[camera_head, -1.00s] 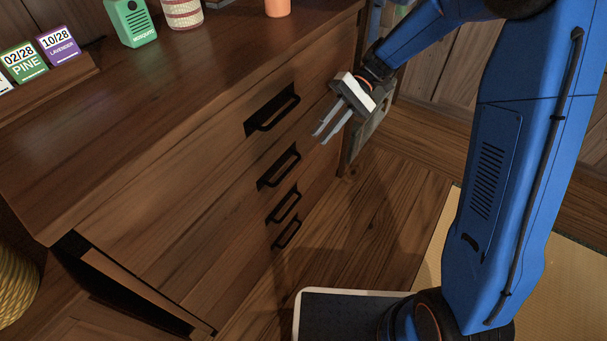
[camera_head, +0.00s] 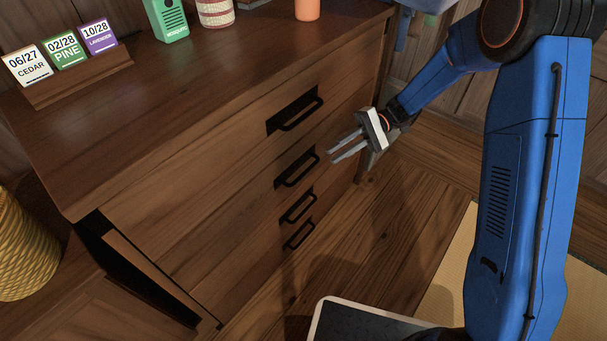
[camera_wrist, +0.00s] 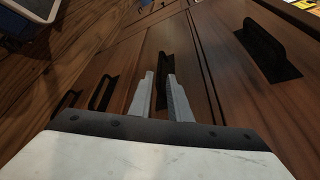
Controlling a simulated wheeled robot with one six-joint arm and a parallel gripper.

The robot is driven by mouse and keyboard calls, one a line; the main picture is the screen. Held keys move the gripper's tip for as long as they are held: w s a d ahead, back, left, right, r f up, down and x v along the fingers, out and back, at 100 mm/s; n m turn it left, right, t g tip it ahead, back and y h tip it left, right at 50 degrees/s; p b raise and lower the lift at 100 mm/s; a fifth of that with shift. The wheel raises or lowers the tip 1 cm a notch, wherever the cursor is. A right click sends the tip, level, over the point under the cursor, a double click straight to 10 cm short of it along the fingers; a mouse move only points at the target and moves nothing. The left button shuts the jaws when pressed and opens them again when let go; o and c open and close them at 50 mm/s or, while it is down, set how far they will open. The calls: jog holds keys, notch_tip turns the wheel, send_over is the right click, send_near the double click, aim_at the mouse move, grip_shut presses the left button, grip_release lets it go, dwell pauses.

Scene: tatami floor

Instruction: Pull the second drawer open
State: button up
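The wooden chest has several drawers stacked, each with a black bar handle. The second drawer's handle (camera_head: 297,168) is below the top handle (camera_head: 296,109), and its drawer looks shut. My gripper (camera_head: 333,154) is open and empty, to the right of the second handle and apart from it, its fingers pointing left towards the chest front. In the wrist view, the second handle (camera_wrist: 165,68) shows beyond and between the fingertips (camera_wrist: 160,80), partly hidden by them. The top handle (camera_wrist: 266,48) is to the right there.
Lower handles (camera_head: 298,207) sit below the second one. On the chest top stand a card holder (camera_head: 85,78), a green box (camera_head: 167,20), a striped container (camera_head: 215,12) and an orange cylinder (camera_head: 307,9). A woven basket (camera_head: 22,245) stands at left. Wooden floor lies before the chest.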

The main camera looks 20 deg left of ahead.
aim_at(307, 172)
jog(key=x, duration=1.2)
jog(key=shift+s+a, duration=0.1)
jog(key=shift+s, duration=0.05)
grip_shut()
